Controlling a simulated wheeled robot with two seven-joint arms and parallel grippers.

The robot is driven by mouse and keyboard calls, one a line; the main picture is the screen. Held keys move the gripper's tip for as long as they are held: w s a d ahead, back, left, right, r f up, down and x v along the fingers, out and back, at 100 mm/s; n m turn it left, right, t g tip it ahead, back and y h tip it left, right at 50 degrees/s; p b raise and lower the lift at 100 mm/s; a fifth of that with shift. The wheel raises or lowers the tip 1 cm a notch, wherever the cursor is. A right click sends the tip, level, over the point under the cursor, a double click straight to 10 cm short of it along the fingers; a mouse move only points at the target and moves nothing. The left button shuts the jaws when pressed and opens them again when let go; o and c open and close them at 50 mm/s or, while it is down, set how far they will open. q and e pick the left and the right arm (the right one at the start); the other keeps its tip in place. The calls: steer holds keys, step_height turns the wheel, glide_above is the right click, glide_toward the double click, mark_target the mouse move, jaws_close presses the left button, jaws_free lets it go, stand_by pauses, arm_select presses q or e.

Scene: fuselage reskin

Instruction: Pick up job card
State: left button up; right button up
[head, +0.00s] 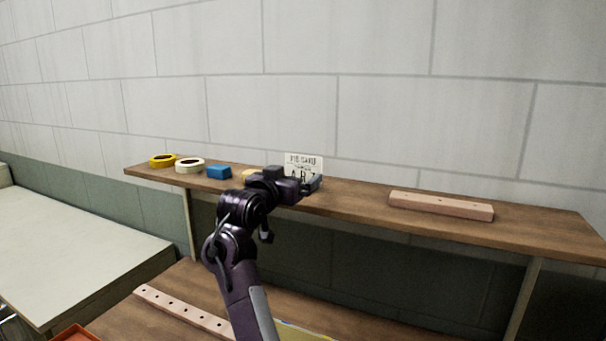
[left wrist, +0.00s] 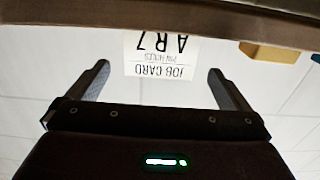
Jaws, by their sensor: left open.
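The job card (head: 304,162) is a white card with black print, standing upright on the wooden wall shelf in the head view. My left gripper (head: 312,185) is in front of it and hides its lower part. In the left wrist view the job card (left wrist: 161,57) shows upside down, reading "JOB CARD" and "AR7". The left gripper (left wrist: 158,70) is open there, its two fingers apart on either side of the card. Nothing is held; I cannot tell how far the card is from the fingertips. My right gripper is in neither view.
The shelf (head: 360,205) also carries a yellow tape roll (head: 162,160), a white tape roll (head: 189,165), a blue block (head: 219,172), a partly hidden yellow block (head: 250,174) and a long pinkish bar (head: 441,206). A drilled strip (head: 183,312) lies on the lower bench.

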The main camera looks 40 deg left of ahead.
mark_target(303, 168)
arm_select(q)
steer(key=shift+w+r, duration=0.2)
steer(key=shift+r, duration=0.05)
steer(key=p+x, duration=0.1)
steer(key=x, duration=0.1)
steer(key=p+x, duration=0.2)
steer(key=shift+w+a+f, duration=0.2)
steer(key=shift+w, duration=0.05)
steer(key=shift+w+a+f+p, duration=0.1)
steer(key=shift+w+a+p, duration=0.1)
steer(key=shift+p, duration=0.1)
steer(key=shift+s+d, duration=0.1)
steer(key=shift+d, duration=0.1)
steer(key=shift+c, duration=0.8)
steer(key=c, duration=0.5)
steer(key=shift+c, duration=0.2)
